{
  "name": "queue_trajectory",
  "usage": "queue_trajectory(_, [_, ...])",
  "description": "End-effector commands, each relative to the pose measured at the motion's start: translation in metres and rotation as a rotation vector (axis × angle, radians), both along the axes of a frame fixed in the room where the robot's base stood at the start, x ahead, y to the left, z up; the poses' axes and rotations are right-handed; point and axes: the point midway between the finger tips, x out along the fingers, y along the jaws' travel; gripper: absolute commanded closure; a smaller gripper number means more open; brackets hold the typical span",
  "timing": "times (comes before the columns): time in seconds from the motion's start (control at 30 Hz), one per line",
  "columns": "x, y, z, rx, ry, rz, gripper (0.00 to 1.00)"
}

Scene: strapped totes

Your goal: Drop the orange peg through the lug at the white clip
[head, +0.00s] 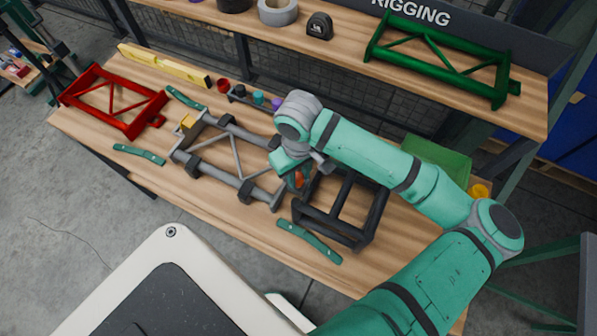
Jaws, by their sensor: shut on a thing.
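My gripper (298,184) is at the right end of the grey truss frame (236,152), beside the black frame (338,232). It is shut on the orange peg (299,179), of which only a small orange part shows between the green-and-grey parts of the hand. I cannot tell whether the peg touches a lug. The grey frame lies on the wooden bench with dark clamps on its rails and a yellow block (187,122) at its left end. I cannot make out the white clip or its lug; the hand and forearm hide part of this area.
A red frame (118,126) lies at the left and a yellow level (163,65) behind it. A rack with small coloured pieces (258,98) stands behind the grey frame. A green frame (436,50) rests on the shelf.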

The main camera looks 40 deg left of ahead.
Motion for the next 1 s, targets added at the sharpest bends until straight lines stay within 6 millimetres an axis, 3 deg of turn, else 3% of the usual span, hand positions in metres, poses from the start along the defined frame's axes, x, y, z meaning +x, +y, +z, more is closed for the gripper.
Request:
queue_trajectory(0.37, [0.0,0.0,-0.001,0.0,0.0,0.0,0.98])
queue_trajectory(0.4, [0.0,0.0,-0.001,0.0,0.0,0.0,0.65])
queue_trajectory(0.47, [0.0,0.0,-0.001,0.0,0.0,0.0,0.53])
queue_trajectory(0.8, [0.0,0.0,0.001,0.0,0.0,0.0,0.53])
queue_trajectory(1.0, [0.0,0.0,0.025,0.002,-0.002,0.0,0.53])
